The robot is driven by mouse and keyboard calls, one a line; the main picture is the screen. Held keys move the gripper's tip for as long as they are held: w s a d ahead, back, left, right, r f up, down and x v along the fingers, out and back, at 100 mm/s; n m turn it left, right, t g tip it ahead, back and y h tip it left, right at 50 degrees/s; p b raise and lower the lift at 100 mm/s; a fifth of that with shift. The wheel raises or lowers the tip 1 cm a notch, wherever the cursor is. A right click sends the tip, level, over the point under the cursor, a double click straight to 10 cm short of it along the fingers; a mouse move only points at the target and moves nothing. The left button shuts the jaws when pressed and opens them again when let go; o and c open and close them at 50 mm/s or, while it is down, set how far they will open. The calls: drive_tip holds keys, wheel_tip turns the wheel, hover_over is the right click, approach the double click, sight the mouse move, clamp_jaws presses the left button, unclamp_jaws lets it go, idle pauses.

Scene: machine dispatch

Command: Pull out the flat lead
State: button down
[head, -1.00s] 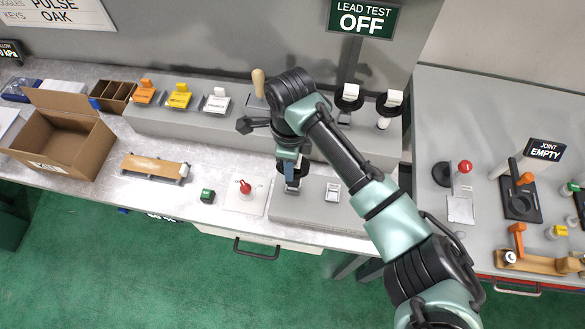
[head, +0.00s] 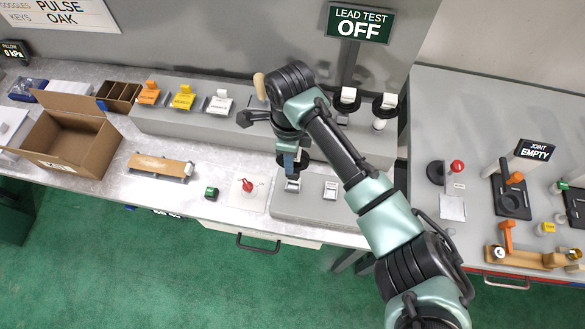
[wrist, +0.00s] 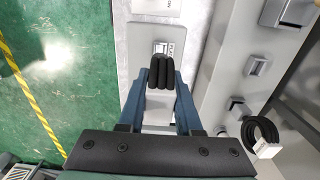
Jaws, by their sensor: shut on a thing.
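My gripper (wrist: 161,88) is shut on a lead with a thick black coil (wrist: 161,70), seen between the fingertips in the wrist view. In the head view my gripper (head: 289,166) is over the low grey block on the bench, just above its left socket (head: 292,185). The lead test sign (head: 360,22) reads OFF.
Two more black-coiled leads with white tags (head: 347,97) (head: 385,102) are on the raised ledge behind. A second socket (head: 330,190) is right of the first. An open cardboard box (head: 65,145) is far left.

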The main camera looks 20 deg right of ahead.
drive_tip(key=shift+r+p, duration=2.05)
drive_tip(key=shift+p, duration=0.15)
